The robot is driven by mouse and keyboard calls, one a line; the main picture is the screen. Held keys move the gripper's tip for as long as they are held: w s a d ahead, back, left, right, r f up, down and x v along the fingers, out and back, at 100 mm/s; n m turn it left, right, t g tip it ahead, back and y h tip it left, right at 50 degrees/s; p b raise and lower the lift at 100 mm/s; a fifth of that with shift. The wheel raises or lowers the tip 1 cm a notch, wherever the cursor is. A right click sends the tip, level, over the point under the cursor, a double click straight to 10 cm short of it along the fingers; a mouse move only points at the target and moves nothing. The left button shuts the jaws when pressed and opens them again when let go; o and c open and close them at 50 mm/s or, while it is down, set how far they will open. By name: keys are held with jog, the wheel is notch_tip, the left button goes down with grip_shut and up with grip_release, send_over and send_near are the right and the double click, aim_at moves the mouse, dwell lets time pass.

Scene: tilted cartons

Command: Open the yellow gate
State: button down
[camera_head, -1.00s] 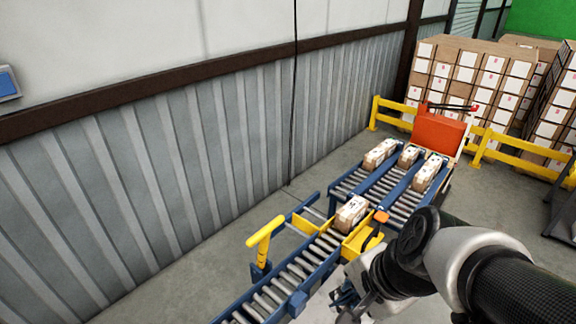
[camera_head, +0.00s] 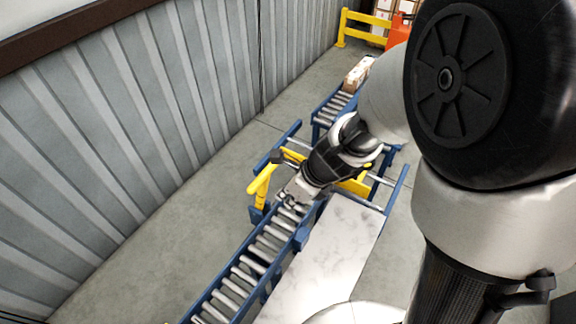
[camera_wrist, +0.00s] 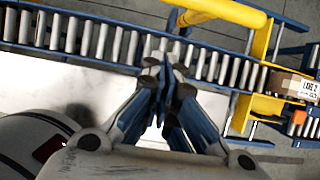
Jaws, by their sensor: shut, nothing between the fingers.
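The yellow gate crosses the blue roller conveyor; its yellow bar (camera_head: 262,181) sticks out on the left side in the head view, and its plate (camera_head: 352,187) is partly hidden by my arm. In the wrist view the bar (camera_wrist: 225,11) runs along the top, and a yellow part crosses the rollers at right. My gripper (camera_head: 284,198) is shut and empty, over the rollers just right of the bar. In the wrist view my gripper (camera_wrist: 164,68) is apart from the gate, below and left of it. A carton (camera_wrist: 294,85) with a lane label sits just beyond the gate.
The conveyor rollers (camera_head: 247,272) in front of the gate are bare. A pale marbled surface (camera_head: 325,258) lies right of the conveyor. A corrugated wall (camera_head: 110,120) is at left, with clear floor between.

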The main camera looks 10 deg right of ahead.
jog(key=w+a+f, duration=0.3)
jog(key=a, duration=0.1)
jog(key=shift+w+a+b, duration=0.25)
jog(key=shift+b, duration=0.05)
